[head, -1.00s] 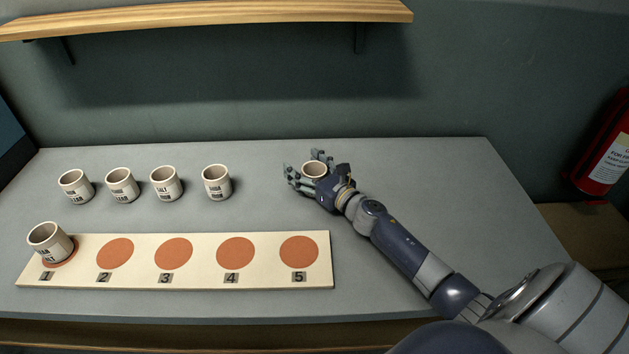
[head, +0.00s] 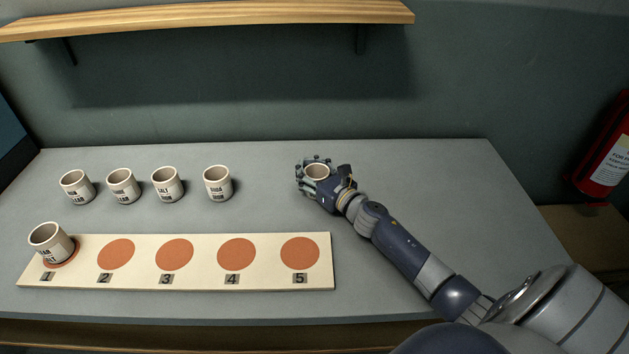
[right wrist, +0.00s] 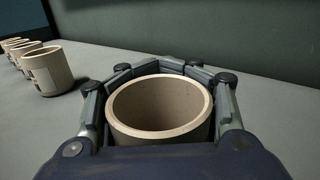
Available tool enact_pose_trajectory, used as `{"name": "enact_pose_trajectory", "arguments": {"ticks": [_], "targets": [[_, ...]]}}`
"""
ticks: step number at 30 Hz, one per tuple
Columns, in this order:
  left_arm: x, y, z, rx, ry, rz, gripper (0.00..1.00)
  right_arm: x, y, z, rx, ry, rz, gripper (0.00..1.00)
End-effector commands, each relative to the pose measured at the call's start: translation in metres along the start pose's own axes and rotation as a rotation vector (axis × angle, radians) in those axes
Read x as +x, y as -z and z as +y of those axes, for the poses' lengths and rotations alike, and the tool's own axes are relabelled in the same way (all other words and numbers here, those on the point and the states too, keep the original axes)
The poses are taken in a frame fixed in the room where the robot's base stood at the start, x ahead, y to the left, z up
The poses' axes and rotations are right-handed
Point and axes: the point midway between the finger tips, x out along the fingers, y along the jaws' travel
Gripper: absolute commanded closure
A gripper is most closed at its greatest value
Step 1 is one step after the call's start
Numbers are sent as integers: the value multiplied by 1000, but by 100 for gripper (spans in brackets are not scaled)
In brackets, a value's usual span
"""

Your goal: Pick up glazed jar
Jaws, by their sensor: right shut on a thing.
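A cream jar (head: 317,172) stands upright toward the back right of the table, inside my right gripper (head: 318,180). The gripper is shut on it, with its fingers wrapped around the sides. In the right wrist view, the jar (right wrist: 160,104) is empty, its round rim facing up between the fingers of my right gripper (right wrist: 160,90). Its front and any label are hidden by the hand. I cannot tell whether its base touches the table. My left gripper is not in view.
Several similar labelled jars stand in a row at the back left, the nearest being this jar (head: 217,184). Another jar (head: 48,243) sits on spot 1 of the cream board (head: 205,278). Spots 2 to 5 are bare. A wooden shelf (head: 210,18) hangs above.

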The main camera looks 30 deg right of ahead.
Motion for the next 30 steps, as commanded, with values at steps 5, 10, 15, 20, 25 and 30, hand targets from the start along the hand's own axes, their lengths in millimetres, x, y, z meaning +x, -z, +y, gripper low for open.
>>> {"name": "enact_pose_trajectory", "arguments": {"ticks": [5,10,15,20,25,30], "targets": [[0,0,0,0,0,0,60,0,-2,0,-1,0,-1,88],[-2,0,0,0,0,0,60,0,-11,-1,-4,-1,-2,89],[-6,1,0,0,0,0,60,0,-34,0,-8,-3,-3,89],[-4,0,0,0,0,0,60,-23,-36,17,-1,-4,3,89],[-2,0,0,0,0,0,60,-57,-40,41,0,-3,2,89],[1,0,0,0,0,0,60,-90,-44,65,1,-3,1,89]]}}
